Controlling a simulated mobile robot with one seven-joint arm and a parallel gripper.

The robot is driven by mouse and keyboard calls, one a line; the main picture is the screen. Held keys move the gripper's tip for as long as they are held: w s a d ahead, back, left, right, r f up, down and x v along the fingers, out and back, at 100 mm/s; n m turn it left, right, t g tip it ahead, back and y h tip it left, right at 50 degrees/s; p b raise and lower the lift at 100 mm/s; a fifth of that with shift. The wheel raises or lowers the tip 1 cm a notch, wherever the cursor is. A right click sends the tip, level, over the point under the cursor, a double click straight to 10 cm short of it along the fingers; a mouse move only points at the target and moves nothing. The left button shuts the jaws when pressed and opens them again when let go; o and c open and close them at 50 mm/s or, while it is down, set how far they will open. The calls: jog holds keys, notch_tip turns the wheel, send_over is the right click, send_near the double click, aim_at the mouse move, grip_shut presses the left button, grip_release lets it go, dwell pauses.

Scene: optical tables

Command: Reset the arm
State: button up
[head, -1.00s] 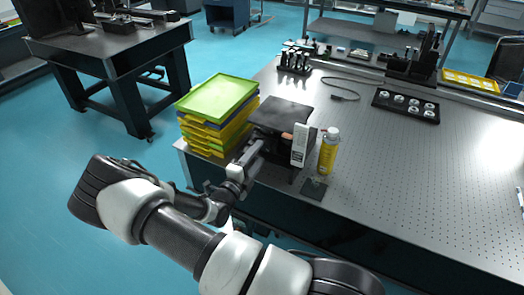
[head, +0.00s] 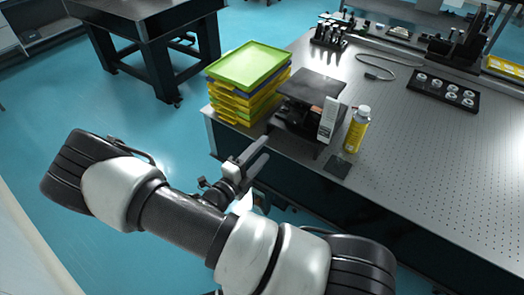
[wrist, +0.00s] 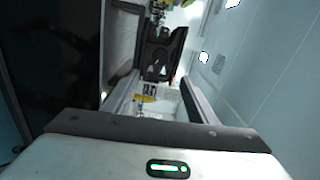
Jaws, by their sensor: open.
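My gripper (head: 252,160) is open and empty in the head view. It is off the near left edge of the optical table (head: 420,165), in front of the tray stack and the black stand, and touches neither. In the wrist view my gripper (wrist: 165,100) shows its two fingers apart with nothing between them. My white and black arm stretches across the lower part of the head view.
A stack of green and yellow trays (head: 248,68) stands at the table's left corner. Beside it are a black stand (head: 310,88), a white box (head: 328,120), a yellow bottle (head: 356,130) and a small dark plate (head: 337,166). Open blue floor (head: 120,110) lies left.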

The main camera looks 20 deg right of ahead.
jog(key=s+d+r+m+g+y+p, duration=0.1)
jog(key=s+d+r+m+g+y, duration=0.1)
jog(key=s+r+m+g, duration=0.75)
jog(key=s+d+r+m+g+y, duration=0.2)
jog(key=r+m+y, duration=0.15)
jog(key=m, duration=1.15)
jog(key=s+a+r+m+t+y, duration=0.3)
jog(key=s+r+m+y, duration=0.1)
jog(key=r+m, duration=0.5)
jog(key=s+a+r+m+t+y+p, duration=0.1)
jog(key=s+a+r+m+t+y, duration=0.2)
jog(key=r+m, duration=0.6)
jog(key=shift+s+a+r+m+y, duration=0.25)
jog(key=shift+s+a+m+y, duration=0.1)
jog(key=shift+s+m+y, duration=0.6)
jog(key=shift+s, duration=0.1)
